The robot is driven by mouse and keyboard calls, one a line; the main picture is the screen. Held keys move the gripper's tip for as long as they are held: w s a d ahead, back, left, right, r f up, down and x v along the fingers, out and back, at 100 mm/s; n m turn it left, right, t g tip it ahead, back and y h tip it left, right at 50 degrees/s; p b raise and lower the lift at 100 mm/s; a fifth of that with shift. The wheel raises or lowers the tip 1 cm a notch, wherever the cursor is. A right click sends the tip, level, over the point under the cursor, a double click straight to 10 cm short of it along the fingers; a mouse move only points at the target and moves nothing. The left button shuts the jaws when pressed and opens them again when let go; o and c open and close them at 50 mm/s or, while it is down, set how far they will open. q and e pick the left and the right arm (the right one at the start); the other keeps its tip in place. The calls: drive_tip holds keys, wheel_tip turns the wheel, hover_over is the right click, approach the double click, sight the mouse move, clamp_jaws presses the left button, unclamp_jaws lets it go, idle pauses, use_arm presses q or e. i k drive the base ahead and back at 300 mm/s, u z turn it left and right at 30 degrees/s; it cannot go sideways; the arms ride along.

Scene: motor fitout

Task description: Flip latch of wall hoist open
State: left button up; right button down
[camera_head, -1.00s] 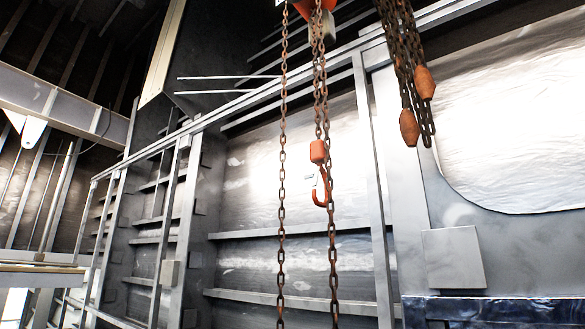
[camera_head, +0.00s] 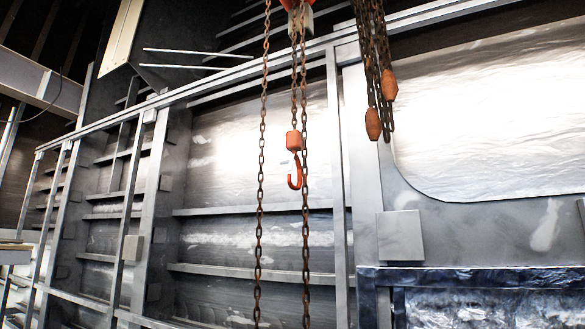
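The wall hoist (camera_head: 297,5) is cut off by the top edge, with only its orange and grey underside showing. Its rusty chains (camera_head: 261,180) hang down in front of the wall. An orange hook (camera_head: 295,172) with an orange block (camera_head: 293,141) above it hangs from the hoist in the middle of the view. The hook's opening faces left. The latch is too small to make out clearly. Neither of my grippers is in view.
Rusty chains with two orange weights (camera_head: 373,124) hang at the upper right. Behind is a grey metal wall with ribs and posts (camera_head: 335,200). A dark blue framed panel (camera_head: 470,276) is at the lower right. The space before the wall looks clear.

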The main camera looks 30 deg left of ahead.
sight(290, 162)
drive_tip(key=u, duration=1.2)
